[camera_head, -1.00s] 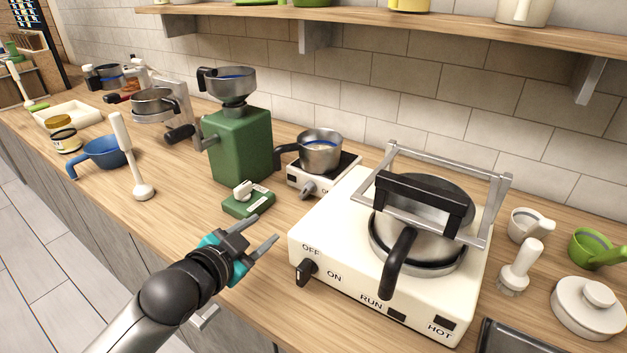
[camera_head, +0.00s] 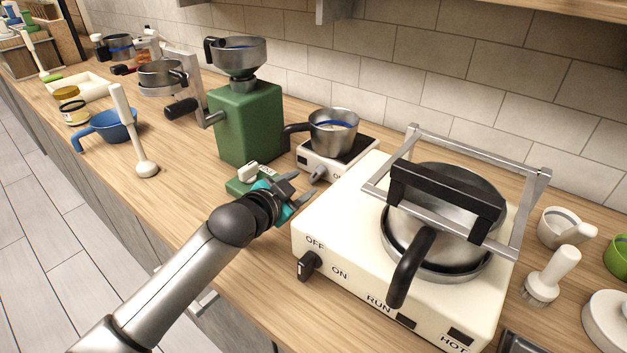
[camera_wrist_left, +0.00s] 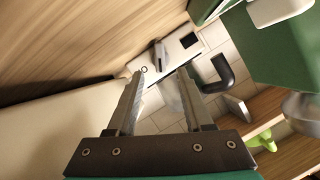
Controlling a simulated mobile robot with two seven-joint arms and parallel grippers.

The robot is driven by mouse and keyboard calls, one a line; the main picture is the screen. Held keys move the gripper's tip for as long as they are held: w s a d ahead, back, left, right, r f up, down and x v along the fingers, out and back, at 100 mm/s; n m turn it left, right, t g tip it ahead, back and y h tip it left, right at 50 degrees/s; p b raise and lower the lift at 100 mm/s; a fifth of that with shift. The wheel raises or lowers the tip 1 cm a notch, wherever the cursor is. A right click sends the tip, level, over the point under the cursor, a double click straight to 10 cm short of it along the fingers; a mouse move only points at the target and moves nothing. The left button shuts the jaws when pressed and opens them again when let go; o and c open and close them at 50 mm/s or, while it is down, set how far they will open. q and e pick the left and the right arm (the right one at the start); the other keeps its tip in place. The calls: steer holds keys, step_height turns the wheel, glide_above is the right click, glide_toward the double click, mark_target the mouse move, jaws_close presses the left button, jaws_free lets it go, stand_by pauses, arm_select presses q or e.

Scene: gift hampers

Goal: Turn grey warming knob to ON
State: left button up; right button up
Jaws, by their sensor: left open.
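The grey warming knob (camera_head: 318,173) is on the front of the small white warmer (camera_head: 310,161). A steel pot (camera_head: 334,133) with a black handle stands on the warmer. My left gripper (camera_head: 299,190) is open and empty, in front of the warmer and close to the knob, its fingers pointing towards it. In the left wrist view the knob (camera_wrist_left: 159,54) shows just beyond and between the fingertips (camera_wrist_left: 161,74), apart from them. The label beside the knob is too small to read fully. My right gripper is not in view.
A large white cooker (camera_head: 340,235) with a black knob (camera_head: 309,265) and lidded pan stands close on the right. A green grinder (camera_head: 247,122) stands behind left. A small green box with a white switch (camera_head: 246,175) lies beside my left gripper.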

mark_target(314, 177)
arm_select(q)
steer(key=b+x, duration=0.1)
steer(key=x, duration=0.4)
steer(key=shift+w+d+b, duration=0.15)
steer(key=shift+w+b, duration=0.1)
steer(key=shift+b, duration=0.1)
steer(key=shift+w+d+f, duration=0.15)
steer(key=shift+w+f, duration=0.05)
steer(key=shift+w, duration=0.4)
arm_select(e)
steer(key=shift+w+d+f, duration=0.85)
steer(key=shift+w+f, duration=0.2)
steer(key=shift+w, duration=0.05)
arm_select(q)
steer(key=shift+c, duration=0.3)
steer(key=c, duration=0.7)
jaws_close()
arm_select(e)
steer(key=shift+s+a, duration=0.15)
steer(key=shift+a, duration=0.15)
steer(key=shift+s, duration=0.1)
